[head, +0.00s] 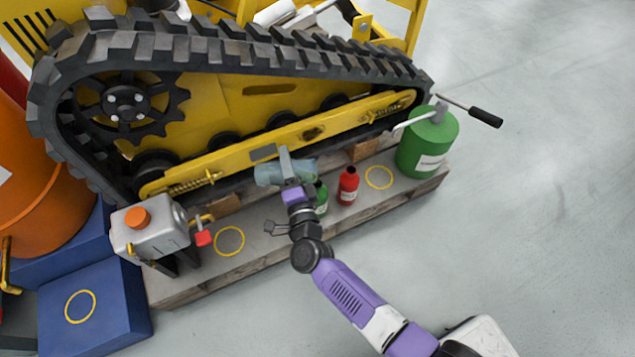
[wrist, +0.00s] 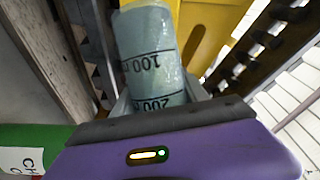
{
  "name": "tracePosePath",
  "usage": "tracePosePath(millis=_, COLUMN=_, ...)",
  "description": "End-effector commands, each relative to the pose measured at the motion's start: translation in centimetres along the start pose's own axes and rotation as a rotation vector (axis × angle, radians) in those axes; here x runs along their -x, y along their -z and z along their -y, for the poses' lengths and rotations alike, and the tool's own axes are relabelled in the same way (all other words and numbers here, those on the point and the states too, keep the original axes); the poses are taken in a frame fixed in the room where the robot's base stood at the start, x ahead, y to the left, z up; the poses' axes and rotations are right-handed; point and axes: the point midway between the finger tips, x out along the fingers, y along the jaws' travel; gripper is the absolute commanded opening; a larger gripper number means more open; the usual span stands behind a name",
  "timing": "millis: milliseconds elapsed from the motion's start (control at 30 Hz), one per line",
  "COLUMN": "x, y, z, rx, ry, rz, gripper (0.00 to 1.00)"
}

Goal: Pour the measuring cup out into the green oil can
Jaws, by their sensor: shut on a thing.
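The measuring cup (head: 268,175) is a blue-grey see-through cylinder. It lies nearly sideways in my gripper (head: 287,168), above the pallet and in front of the track. In the wrist view the cup (wrist: 152,58) shows 100 and 200 marks between the fingers; its contents cannot be told. A large green can (head: 426,145) with a white label, pale spout and black-gripped lever stands at the pallet's right end, apart from the cup. A small green container (head: 321,198) stands close below my gripper, partly hidden by it. Something green with a label (wrist: 22,145) shows at lower left in the wrist view.
A red bottle (head: 348,187) stands right of the small green container. A grey tank with orange cap (head: 150,232) is at the pallet's left. The yellow tracked carrier (head: 225,110) blocks the back. Yellow rings (head: 229,241) mark bare spots; open floor (head: 545,200) lies right.

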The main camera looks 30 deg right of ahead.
Motion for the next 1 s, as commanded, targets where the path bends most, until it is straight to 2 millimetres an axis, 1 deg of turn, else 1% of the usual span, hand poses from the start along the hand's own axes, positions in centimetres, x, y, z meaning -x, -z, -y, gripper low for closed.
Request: tracePosePath(millis=1000, x=-0.01, y=0.14, z=0.27, rx=-0.034, ry=0.012, rz=-0.005, gripper=0.0)
